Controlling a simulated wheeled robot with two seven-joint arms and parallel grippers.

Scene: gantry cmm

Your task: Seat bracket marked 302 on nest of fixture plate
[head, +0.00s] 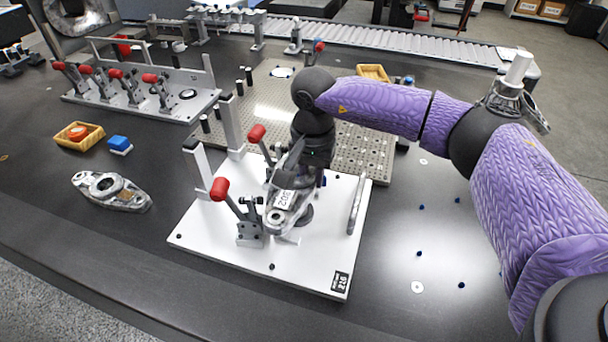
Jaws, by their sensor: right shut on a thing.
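The grey metal bracket marked 302 (284,208) is over the middle of the white fixture plate (320,262). My right gripper (297,177) comes down from above and is shut on the bracket. The bracket looks tilted, and a dark round part shows beside its lower right. The nest is mostly hidden by the bracket and gripper, so I cannot tell whether the bracket touches it. Red-handled toggle clamps (220,189) stand beside the bracket, left and behind. My left gripper is not in view.
Another grey bracket (112,191) lies on the dark table at left. A yellow tray (79,135) and a blue block (119,144) are behind it. A perforated plate (350,150) lies behind the fixture. A clamp rack (140,100) stands back left. The table right of the fixture is mostly clear.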

